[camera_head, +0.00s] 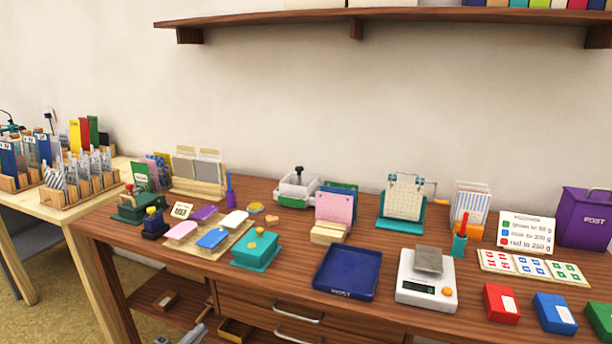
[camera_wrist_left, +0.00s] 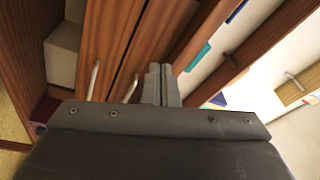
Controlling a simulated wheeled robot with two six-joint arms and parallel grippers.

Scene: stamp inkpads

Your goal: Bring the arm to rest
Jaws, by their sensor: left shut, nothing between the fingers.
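My left gripper (camera_head: 197,331) shows at the bottom edge of the head view, low in front of the wooden desk and below its top. In the left wrist view its two grey fingers (camera_wrist_left: 162,84) lie together, shut, with nothing between them. They point toward the desk's wooden drawer fronts (camera_wrist_left: 122,45), which carry pale handles. The fingers appear apart from the desk, though the exact gap cannot be told. Most of the left arm is out of the head view. My right gripper is not in view.
The desk holds a blue tray (camera_head: 345,272), a white scale (camera_head: 427,279), a teal inkpad box (camera_head: 256,250), and red (camera_head: 501,303) and blue (camera_head: 555,313) boxes near the front edge. Drawers (camera_head: 290,325) and a low shelf (camera_head: 160,293) are below. A pale table (camera_head: 50,215) stands left.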

